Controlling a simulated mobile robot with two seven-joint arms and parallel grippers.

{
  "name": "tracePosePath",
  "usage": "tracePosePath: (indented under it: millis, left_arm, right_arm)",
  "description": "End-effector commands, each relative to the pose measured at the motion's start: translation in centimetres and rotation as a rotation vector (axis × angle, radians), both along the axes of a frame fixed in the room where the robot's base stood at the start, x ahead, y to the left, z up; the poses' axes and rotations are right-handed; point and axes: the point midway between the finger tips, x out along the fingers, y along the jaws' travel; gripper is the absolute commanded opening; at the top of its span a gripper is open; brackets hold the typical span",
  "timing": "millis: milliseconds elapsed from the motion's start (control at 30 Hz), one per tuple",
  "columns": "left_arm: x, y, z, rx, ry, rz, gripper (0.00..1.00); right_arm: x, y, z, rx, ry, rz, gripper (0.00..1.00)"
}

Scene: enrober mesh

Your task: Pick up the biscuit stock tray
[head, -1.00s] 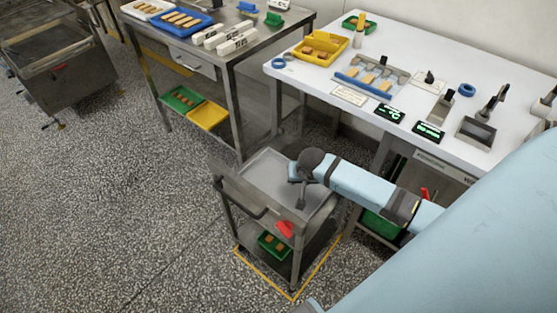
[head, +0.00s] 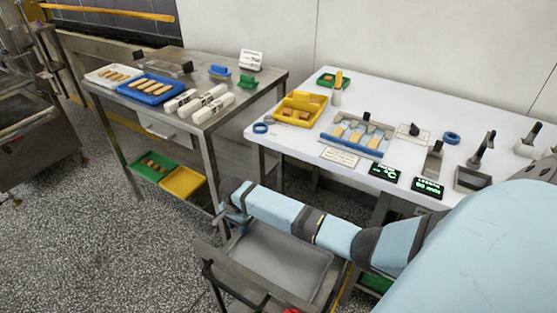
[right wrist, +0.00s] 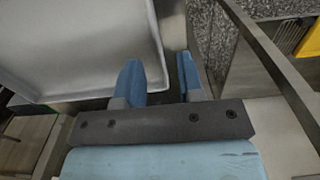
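I cannot tell which tray is the biscuit stock tray; several trays hold biscuits. On the steel table at the left, a blue tray (head: 152,97) and a white tray (head: 97,77) hold rows of biscuits. Below, a green tray (head: 147,177) with biscuits sits on the lower shelf. A yellow tray (head: 308,96) with pieces is on the white table. My right gripper (head: 231,216) is low over the cart's far left corner, away from these trays. In the right wrist view its two blue fingers (right wrist: 160,76) are apart with nothing between them. My left gripper is out of view.
A steel cart with a grey, empty top tray (head: 275,262) stands under my right arm. A yellow tray (head: 182,182) is beside the green one. White blocks (head: 205,103) lie on the steel table's front right. The white table (head: 300,140) holds a fixture, displays and tools.

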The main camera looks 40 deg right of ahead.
Motion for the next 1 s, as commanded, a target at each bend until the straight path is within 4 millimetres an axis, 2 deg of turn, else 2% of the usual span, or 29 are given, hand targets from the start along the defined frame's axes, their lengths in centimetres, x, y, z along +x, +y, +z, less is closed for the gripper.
tracePosePath:
  millis: [133, 400, 700, 733, 867, 1000]
  left_arm:
    - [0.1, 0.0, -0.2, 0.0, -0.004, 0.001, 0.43]
    - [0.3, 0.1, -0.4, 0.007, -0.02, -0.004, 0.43]
    - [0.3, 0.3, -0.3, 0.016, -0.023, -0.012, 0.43]
    - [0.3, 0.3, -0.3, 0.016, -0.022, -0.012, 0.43]
    - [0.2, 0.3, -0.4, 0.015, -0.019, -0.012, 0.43]
    - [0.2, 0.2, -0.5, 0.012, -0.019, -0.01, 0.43]
  right_arm:
    - [-0.1, 0.0, -1.2, -0.002, 0.002, 0.001, 0.35]
    - [-0.4, 0.0, -5.0, 0.0, 0.0, 0.0, 0.35]
    - [-0.4, 0.0, -5.4, 0.0, -0.001, 0.001, 0.35]
    - [-0.4, 0.0, -5.4, 0.0, -0.001, 0.001, 0.3]
    - [-0.4, 0.0, -5.4, -0.001, -0.001, 0.001, 0.01]
    - [-0.4, 0.0, -5.4, -0.001, -0.001, 0.001, 0.0]
